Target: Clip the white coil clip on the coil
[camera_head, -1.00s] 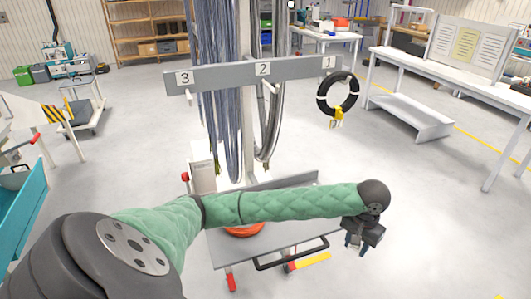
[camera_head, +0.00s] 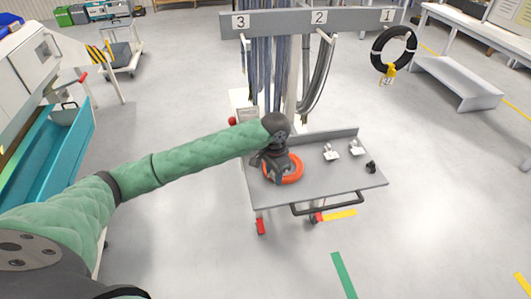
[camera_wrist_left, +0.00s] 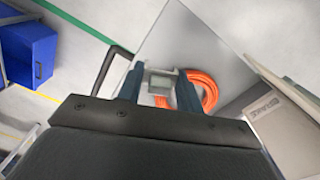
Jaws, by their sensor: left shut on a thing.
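An orange coil (camera_head: 293,172) lies flat on the grey cart top (camera_head: 330,181); it also shows in the left wrist view (camera_wrist_left: 208,84), behind the fingers. My left gripper (camera_head: 272,176) is over the left part of the coil and hides some of it. In the left wrist view my left gripper (camera_wrist_left: 160,78) is shut on a small whitish clip (camera_wrist_left: 161,83), which is between the two dark fingers. I cannot tell whether the clip touches the coil. Two more white clips (camera_head: 330,153) (camera_head: 357,147) lie on the cart to the right. My right gripper is not in view.
A small black item (camera_head: 371,167) lies at the cart's right side. A rack bar (camera_head: 290,20) numbered 3, 2, 1 carries hanging cables, and a black coil (camera_head: 394,48) with a yellow tag hangs at its right end. The cart has a dark handle (camera_head: 327,208) in front.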

